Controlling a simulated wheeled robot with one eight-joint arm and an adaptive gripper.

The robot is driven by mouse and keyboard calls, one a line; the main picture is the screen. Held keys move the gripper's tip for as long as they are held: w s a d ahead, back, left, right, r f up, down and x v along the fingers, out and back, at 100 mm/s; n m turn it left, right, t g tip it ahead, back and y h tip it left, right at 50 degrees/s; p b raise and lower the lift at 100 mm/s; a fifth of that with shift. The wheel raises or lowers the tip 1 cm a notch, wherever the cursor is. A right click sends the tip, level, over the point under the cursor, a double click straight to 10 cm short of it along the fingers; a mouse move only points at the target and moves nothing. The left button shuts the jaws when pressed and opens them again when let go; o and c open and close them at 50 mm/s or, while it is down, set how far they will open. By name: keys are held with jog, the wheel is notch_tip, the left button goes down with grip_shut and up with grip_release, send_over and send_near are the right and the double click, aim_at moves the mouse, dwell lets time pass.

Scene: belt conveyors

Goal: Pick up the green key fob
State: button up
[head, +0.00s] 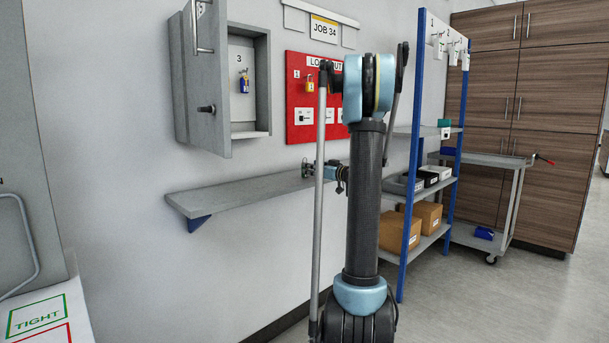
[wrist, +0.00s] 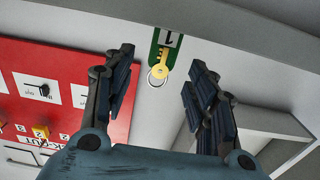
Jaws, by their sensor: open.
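In the wrist view the green key fob (wrist: 155,46) shows at top centre, marked with a 1. A yellow key (wrist: 167,62) and a metal ring (wrist: 157,75) are attached to it. My gripper (wrist: 159,76) is open, with one dark finger on each side of the key and ring. Nothing is clamped, and I cannot tell how far the fob lies beyond the fingertips. In the head view my gripper (head: 310,170) is small, near the right end of the wall shelf (head: 245,192). The green fob cannot be made out there.
A red lockout board (head: 301,97) with padlocks hangs above the shelf; it also fills the left of the wrist view (wrist: 90,85). An open grey cabinet (head: 263,80) holds a blue fob (head: 244,82) marked 3. A blue-framed rack (head: 412,150) stands right.

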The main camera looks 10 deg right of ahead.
jog(key=shift+x, duration=2.65)
jog(key=shift+c, duration=0.3)
jog(key=c, duration=1.1)
